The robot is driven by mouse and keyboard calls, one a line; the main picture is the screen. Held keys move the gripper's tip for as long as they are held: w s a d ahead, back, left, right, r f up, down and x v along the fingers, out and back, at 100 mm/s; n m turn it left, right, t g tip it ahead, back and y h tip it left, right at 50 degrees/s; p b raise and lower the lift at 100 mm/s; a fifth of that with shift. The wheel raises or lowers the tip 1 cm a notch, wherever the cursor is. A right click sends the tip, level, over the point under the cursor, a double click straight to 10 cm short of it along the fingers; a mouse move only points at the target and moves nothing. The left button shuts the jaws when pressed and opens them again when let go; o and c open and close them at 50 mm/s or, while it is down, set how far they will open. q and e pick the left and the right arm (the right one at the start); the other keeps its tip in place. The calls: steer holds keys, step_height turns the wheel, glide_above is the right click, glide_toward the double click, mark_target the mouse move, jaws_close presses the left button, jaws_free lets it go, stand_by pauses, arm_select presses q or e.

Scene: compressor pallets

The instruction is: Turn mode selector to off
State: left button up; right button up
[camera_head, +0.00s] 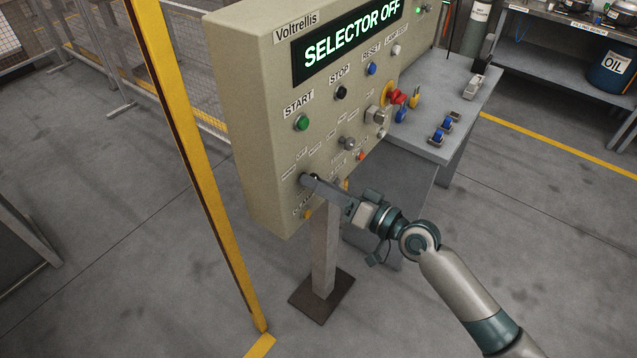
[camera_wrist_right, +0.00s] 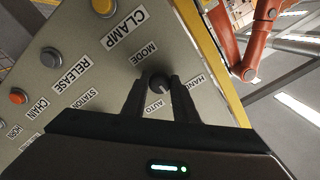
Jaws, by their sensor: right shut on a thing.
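The mode selector (camera_wrist_right: 159,82) is a small dark round knob with a light pointer mark, below the MODE label in the right wrist view. My right gripper (camera_wrist_right: 160,90) has a finger on each side of the knob and is shut on it. In the head view my right gripper (camera_head: 311,180) reaches the lower left of the beige control panel (camera_head: 262,170) and mostly hides the knob. My left gripper is not in view.
A green START button (camera_head: 302,123), black STOP button (camera_head: 341,92) and blue RESET button (camera_head: 371,69) sit above. A red emergency button (camera_head: 398,97) is at the right. A yellow post (camera_head: 190,140) stands left of the panel. A grey bench (camera_head: 455,125) stands behind.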

stand_by(0.4)
steer(key=o, duration=1.1)
steer(key=shift+c, duration=0.2)
steer(key=shift+d, duration=0.1)
steer(key=b+v, duration=0.7)
steer(key=v, duration=1)
steer(key=shift+s+b, duration=0.15)
steer(key=shift+b, duration=0.2)
steer(key=shift+d, duration=0.1)
